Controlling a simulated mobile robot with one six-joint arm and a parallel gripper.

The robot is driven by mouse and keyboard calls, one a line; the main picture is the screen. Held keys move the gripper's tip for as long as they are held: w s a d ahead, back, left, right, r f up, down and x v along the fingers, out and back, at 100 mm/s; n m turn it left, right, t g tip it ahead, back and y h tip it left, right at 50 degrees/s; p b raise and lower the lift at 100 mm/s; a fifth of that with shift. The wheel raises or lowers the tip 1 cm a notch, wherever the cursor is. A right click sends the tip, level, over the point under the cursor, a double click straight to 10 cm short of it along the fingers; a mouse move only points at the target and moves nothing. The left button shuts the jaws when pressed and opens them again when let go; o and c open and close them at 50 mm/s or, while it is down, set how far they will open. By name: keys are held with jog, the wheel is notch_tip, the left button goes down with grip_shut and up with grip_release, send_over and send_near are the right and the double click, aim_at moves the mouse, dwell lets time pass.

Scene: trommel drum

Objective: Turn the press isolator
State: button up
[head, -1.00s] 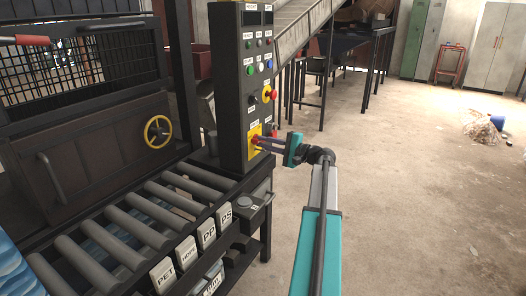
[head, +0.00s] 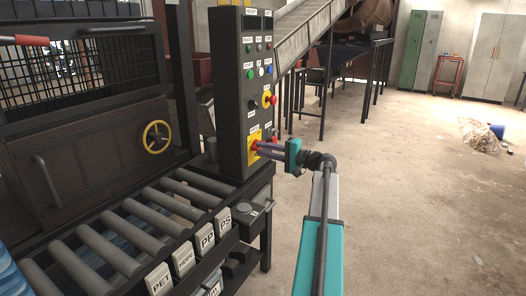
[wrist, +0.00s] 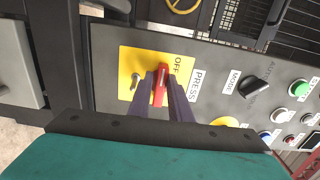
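The press isolator is a red handle (wrist: 161,84) on a yellow plate (wrist: 133,66), low on the dark control panel. In the head view, its yellow plate (head: 254,139) shows near the panel's lower end. In the wrist view, the plate carries the word OFF, and a PRESS label (wrist: 197,81) is beside it. My gripper (wrist: 161,82) has one finger on each side of the red handle, and the fingers look closed against it. In the head view, my gripper (head: 259,147) reaches the isolator from the right. The fingers hide part of the handle.
Above the isolator on the panel are a black MODE selector (wrist: 256,87), a red emergency button on yellow (head: 268,99) and several coloured buttons. A roller conveyor (head: 125,232) and a press with a yellow handwheel (head: 156,137) are to the left. The floor (head: 420,190) on the right is open.

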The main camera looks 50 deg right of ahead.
jog(key=shift+o, duration=1.3)
jog(key=shift+s+d, duration=0.1)
jog(key=shift+s, duration=0.05)
jog(key=p+v, duration=0.1)
jog(key=v, duration=1.2)
jog(key=shift+s, duration=0.25)
